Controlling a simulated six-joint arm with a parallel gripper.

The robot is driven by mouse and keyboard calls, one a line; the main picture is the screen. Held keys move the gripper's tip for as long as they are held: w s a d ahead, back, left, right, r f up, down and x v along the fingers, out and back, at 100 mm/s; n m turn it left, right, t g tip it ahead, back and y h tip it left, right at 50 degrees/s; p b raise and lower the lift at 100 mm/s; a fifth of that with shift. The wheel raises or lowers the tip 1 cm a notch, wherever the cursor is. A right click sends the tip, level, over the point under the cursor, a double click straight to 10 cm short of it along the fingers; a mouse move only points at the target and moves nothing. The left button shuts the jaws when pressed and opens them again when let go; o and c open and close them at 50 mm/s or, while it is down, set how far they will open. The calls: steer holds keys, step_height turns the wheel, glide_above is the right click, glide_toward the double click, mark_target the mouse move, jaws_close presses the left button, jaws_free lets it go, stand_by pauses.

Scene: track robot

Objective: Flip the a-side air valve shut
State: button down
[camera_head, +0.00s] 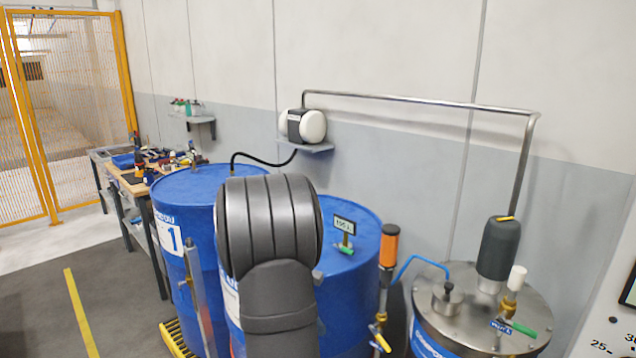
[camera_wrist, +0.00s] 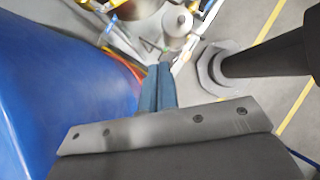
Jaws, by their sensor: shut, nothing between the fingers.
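Several small valves show in the head view, and I cannot tell which is the a-side air valve. A yellow-handled valve (camera_head: 380,338) is on the upright pipe with the orange top, right of the drums. A green-handled valve (camera_head: 346,250) is on the nearer drum lid, and another green handle (camera_head: 520,328) is on the steel tank lid beside a small blue tag. My gripper (camera_wrist: 158,70) shows in the wrist view, its blue fingers shut and empty, beside a blue drum. In the head view my arm hides it.
Blue drums (camera_head: 178,262) stand at the centre, partly hidden by my arm. The steel tank (camera_head: 450,318) is at right with a dark pump (camera_head: 499,247). A blue hose (camera_head: 405,266) joins the pipe and tank. A cluttered workbench (camera_head: 128,180) is at left.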

steer(key=c, duration=1.4)
jaws_free()
steer(key=shift+c, duration=0.2)
steer(key=n+h, duration=0.4)
steer(key=n, duration=0.2)
glide_toward(382, 339)
steer(key=s+a+r, duration=0.1)
steer(key=s+r, duration=0.2)
steer(key=s, duration=0.1)
steer(key=w+d+n+t+h, duration=0.3)
steer(key=d+n+h, duration=0.1)
steer(key=n, duration=0.2)
steer(key=shift+n, duration=0.3)
steer(key=f, duration=0.7)
steer(key=shift+s+f, duration=0.25)
steer(key=shift+f, duration=0.05)
steer(key=x, duration=0.5)
steer(key=shift+w+d+f, duration=0.1)
steer(key=shift+d+f, duration=0.25)
steer(key=shift+x, duration=0.8)
